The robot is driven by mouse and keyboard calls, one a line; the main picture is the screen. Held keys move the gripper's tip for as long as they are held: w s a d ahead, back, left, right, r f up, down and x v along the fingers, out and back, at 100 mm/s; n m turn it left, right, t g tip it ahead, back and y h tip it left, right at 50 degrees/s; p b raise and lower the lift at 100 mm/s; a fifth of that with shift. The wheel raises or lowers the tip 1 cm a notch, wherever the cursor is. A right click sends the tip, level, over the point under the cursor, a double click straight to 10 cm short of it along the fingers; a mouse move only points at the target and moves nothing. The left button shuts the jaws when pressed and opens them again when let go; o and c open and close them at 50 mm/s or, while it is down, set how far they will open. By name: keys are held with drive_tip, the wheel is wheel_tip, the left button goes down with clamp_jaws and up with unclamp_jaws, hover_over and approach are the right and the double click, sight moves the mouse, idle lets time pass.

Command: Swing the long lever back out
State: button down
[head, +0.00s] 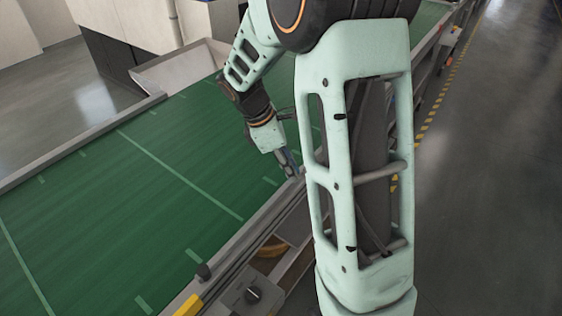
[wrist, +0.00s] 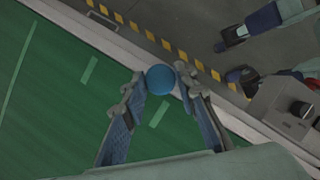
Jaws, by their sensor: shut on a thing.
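A blue round knob (wrist: 160,78) shows between the two fingertips in the wrist view, over the pale edge rail of the conveyor. It may be the end of the long lever; no shaft can be made out below it. My gripper (wrist: 159,84) is closed on the knob, one finger on each side. In the head view my gripper (head: 291,170) reaches down to the conveyor's near side rail, and the knob is too small or hidden to make out there.
The green conveyor belt (head: 120,185) fills the left, bounded by a metal side rail (head: 240,238). A grey control box with a black dial (head: 252,294) sits by the rail; its dial also shows in the wrist view (wrist: 300,109). Open floor (head: 490,200) lies right.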

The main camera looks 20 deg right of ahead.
drive_tip(key=shift+s+d, duration=0.15)
drive_tip(key=shift+s, duration=0.1)
drive_tip(key=c, duration=1.5)
unclamp_jaws()
drive_tip(key=shift+s, duration=0.1)
drive_tip(key=shift+c, duration=0.2)
drive_tip(key=shift+r, duration=0.1)
drive_tip(key=shift+w+r, duration=0.2)
drive_tip(key=shift+r, duration=0.1)
drive_tip(key=v, duration=1.1)
